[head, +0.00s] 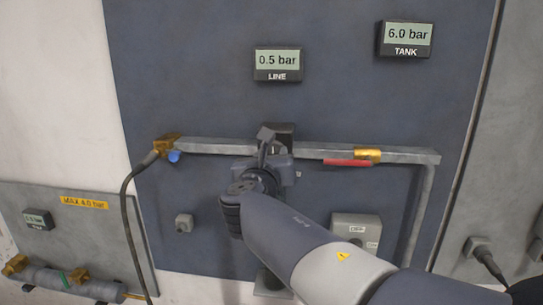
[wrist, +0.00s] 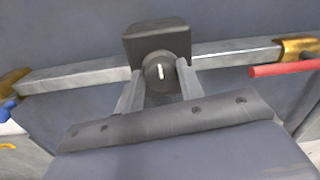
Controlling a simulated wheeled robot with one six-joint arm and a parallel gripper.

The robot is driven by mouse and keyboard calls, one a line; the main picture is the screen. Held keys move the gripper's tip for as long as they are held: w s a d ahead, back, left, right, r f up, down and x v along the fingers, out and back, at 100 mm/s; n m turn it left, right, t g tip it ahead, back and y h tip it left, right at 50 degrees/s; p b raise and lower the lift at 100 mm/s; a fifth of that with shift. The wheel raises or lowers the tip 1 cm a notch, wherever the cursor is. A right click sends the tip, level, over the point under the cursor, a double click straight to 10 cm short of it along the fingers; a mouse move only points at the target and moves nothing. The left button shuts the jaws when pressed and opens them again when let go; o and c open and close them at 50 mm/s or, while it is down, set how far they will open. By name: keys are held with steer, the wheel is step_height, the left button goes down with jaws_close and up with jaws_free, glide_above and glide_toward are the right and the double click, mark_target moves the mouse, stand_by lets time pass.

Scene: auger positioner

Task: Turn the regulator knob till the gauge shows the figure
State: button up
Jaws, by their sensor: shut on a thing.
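The regulator knob (wrist: 160,72) is a dark round knob with a white pointer mark, on a black regulator body (wrist: 157,38) set on the grey pipe. In the wrist view the mark stands nearly upright. My gripper (wrist: 160,86) has its two fingers on either side of the knob and is shut on it. In the head view my gripper (head: 268,147) and arm hide most of the knob. The LINE gauge (head: 277,62) above the regulator reads 0.5 bar. The TANK gauge (head: 406,39) at the upper right reads 6.0 bar.
A red lever (head: 347,163) with a brass valve sits right of the regulator. A brass fitting (head: 167,146) with a blue part and black hose is at left. A yellow label (head: 85,202) reads MAX 4.0 bar. A grey switch box (head: 356,230) is at lower right.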

steer(key=shift+m+b, duration=0.4)
steer(key=shift+b, duration=0.05)
steer(key=shift+c, duration=0.5)
steer(key=shift+d+m+b, duration=0.2)
steer(key=shift+m+b, duration=5.2)
steer(key=shift+m, duration=1.4)
steer(key=o, duration=1)
steer(key=shift+w, duration=0.1)
steer(key=shift+c, duration=0.2)
